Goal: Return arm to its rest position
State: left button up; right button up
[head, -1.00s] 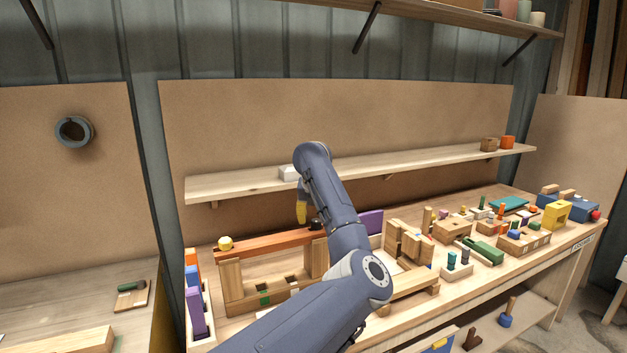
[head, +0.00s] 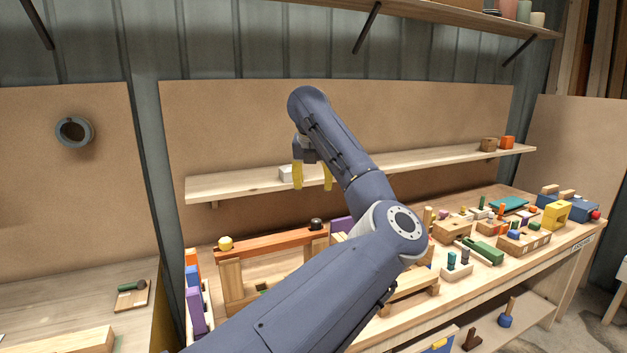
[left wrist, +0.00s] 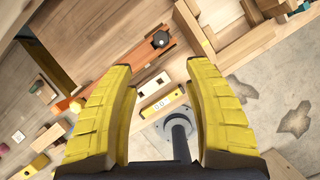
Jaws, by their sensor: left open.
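My left gripper (head: 312,178) has yellow fingers and hangs in front of the wall shelf, above the workbench. Its fingers are spread apart with nothing between them. In the left wrist view the two yellow fingers (left wrist: 162,115) are wide apart and the bench lies well below. My left arm (head: 340,262) crosses the head view from the bottom, bent at the elbow. My right gripper does not show.
The workbench (head: 470,282) holds wooden blocks and toys. An orange-brown beam (head: 270,241) rests on wooden posts, with a black knob (head: 316,224) and a yellow knob (head: 225,243).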

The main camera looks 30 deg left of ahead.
pick_arm(q)
jog(key=shift+s+d+r, duration=0.15)
jog(key=shift+s+r, duration=0.05)
jog(key=shift+r, duration=0.3)
